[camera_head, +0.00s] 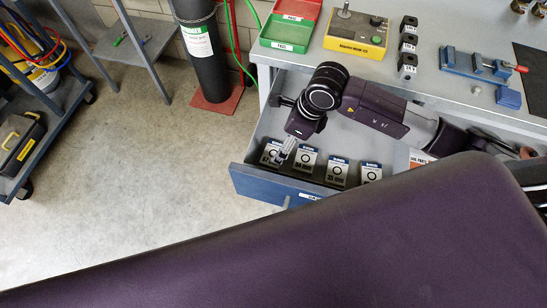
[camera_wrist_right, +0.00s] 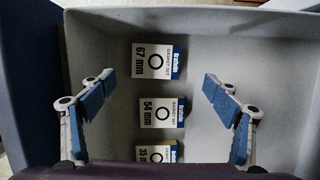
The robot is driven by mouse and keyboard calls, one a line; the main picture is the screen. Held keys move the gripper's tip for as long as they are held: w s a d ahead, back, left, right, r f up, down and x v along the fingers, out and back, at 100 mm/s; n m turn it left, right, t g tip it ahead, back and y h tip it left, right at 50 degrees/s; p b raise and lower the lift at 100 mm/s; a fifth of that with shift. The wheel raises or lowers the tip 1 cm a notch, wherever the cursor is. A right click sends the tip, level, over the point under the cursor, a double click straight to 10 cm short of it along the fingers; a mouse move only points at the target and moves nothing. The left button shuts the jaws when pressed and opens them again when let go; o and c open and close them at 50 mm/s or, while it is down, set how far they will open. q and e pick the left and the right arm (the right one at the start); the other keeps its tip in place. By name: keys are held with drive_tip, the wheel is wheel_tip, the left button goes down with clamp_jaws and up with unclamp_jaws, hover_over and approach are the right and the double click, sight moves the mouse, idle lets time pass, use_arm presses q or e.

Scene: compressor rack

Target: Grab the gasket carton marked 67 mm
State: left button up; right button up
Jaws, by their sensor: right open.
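The gasket carton marked 67 mm (camera_wrist_right: 154,61) lies in the open drawer, white with a blue Gratvin-type band and a black ring. In the head view it is the leftmost carton (camera_head: 270,151), partly hidden by my right gripper (camera_head: 281,156). My right gripper is open and empty over the drawer. In the right wrist view its fingers (camera_wrist_right: 158,84) stand wide apart, on either side of the carton row, with the 67 mm carton just beyond the tips. My left gripper is not in view.
The 54 mm carton (camera_wrist_right: 161,112) and the 35 mm carton (camera_wrist_right: 157,153) lie in line beside it. Drawer walls (camera_head: 262,187) surround the row. The worktop above holds a green tray (camera_head: 286,32), a yellow control box (camera_head: 356,36) and a blue vise (camera_head: 475,64).

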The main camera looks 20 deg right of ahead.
sight(273, 153)
drive_tip(key=x, duration=0.2)
drive_tip(key=p+x, duration=0.1)
drive_tip(key=x, duration=0.3)
drive_tip(key=shift+s+a+f, duration=0.15)
drive_tip(key=shift+a+f, duration=0.05)
drive_tip(key=shift+a, duration=0.3)
drive_tip(key=shift+a+f, duration=0.1)
drive_tip(key=shift+f, duration=0.35)
drive_tip(key=c, duration=1.2)
